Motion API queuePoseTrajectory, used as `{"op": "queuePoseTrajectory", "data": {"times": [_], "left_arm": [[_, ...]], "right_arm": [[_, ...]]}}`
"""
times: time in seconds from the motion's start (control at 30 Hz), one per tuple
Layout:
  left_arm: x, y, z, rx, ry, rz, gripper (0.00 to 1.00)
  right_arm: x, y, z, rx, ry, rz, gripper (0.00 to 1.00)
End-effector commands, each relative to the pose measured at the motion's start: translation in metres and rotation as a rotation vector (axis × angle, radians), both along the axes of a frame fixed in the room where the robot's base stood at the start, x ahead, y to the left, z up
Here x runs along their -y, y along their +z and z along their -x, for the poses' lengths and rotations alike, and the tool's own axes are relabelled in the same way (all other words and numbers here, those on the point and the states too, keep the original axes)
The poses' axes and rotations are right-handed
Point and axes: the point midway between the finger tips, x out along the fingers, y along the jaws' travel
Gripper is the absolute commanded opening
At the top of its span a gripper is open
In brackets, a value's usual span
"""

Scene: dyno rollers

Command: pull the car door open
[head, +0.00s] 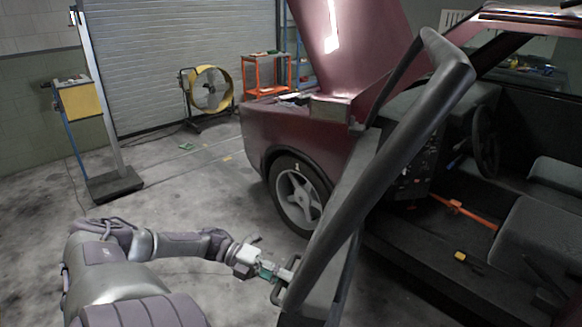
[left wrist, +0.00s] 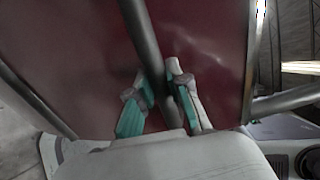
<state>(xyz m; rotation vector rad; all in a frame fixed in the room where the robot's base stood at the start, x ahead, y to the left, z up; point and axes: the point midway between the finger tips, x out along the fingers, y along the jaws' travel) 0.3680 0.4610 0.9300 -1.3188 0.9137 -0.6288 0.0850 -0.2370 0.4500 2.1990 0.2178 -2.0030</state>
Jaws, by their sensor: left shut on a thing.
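The car door (head: 403,135) stands swung out from the maroon car (head: 258,133), with its dark window frame slanting across the middle of the head view. The door's red panel also shows in the left wrist view (left wrist: 75,60). My left gripper (head: 280,274) is at the door's lower near edge, shut on the dark bar-like door handle (head: 276,294). In the left wrist view the handle (left wrist: 143,35) runs between the two teal-padded fingers (left wrist: 158,78). The far side of the door is hidden. My right gripper is not in view.
The car's cabin is exposed, with a seat (head: 535,245) and steering wheel (head: 485,140). The hood (head: 350,40) is raised. A yellow fan (head: 209,89), an orange cart (head: 268,73) and a lift post (head: 100,100) stand behind. The floor left of the car is mostly clear.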

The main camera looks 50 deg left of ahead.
Motion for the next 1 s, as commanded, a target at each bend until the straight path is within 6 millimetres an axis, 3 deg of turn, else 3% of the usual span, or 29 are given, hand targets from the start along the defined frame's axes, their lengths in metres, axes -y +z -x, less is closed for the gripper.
{"op": "queuePoseTrajectory", "data": {"times": [0.4, 0.43, 0.57, 0.87, 1.0], "left_arm": [[-0.001, -0.001, 0.001, -0.002, -0.005, -0.002, 0.0], [-0.001, -0.001, 0.001, -0.002, -0.005, -0.001, 0.22], [-0.001, -0.001, 0.001, -0.001, -0.004, -0.002, 0.43], [-0.002, 0.0, 0.001, 0.0, -0.003, 0.0, 0.43], [-0.012, 0.002, 0.006, -0.002, -0.001, -0.002, 0.43]], "right_arm": [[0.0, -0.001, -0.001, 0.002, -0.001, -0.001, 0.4], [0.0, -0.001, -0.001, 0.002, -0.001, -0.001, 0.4], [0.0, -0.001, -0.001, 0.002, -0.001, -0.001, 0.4], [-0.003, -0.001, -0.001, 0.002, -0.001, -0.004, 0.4], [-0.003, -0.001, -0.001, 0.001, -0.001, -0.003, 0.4]]}}
